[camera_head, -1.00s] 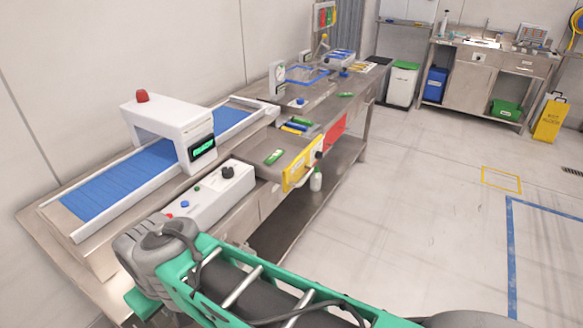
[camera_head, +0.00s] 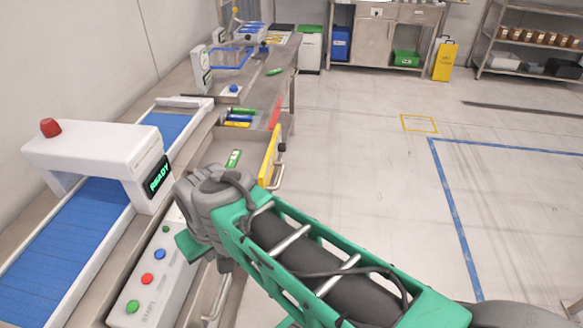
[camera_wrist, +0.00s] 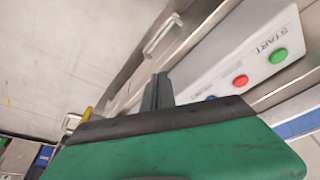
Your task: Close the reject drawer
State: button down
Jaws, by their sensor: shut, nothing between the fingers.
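Two drawers stand pulled out from the bench front, one with a yellow front (camera_head: 268,156) and one behind it with a red front (camera_head: 275,112). I cannot read a label that marks the reject drawer. A green piece (camera_head: 234,157) lies inside the yellow-fronted drawer. The yellow front also shows at the lower left of the wrist view (camera_wrist: 87,114), beside its metal handle (camera_wrist: 71,123). My gripper (camera_wrist: 157,91) is shut and empty, beside the bench front and apart from the yellow front.
A control box (camera_head: 152,284) with coloured buttons and a conveyor under a white scanner arch (camera_head: 95,150) stand at left. Another bench handle (camera_wrist: 161,34) is near my fingers. The floor (camera_head: 365,190) to the right is clear.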

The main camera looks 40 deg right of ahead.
jog(key=w+d+r+m+t+p, duration=0.25)
jog(key=d+m, duration=0.25)
jog(key=d, duration=0.9)
jog(key=w+d+r+m+t+p, duration=0.2)
jog(key=w+d+m+p, duration=0.15)
jog(key=d, duration=1.05)
jog(key=shift+m+g, duration=0.25)
jog(key=shift+m, duration=0.1)
jog(key=x, duration=0.3)
jog(key=p+x, duration=0.1)
jog(key=x, duration=0.5)
jog(key=shift+s+f+p, duration=0.1)
jog(key=shift+f+p, duration=0.2)
jog(key=shift+f, duration=0.3)
jog(key=shift+a, duration=0.2)
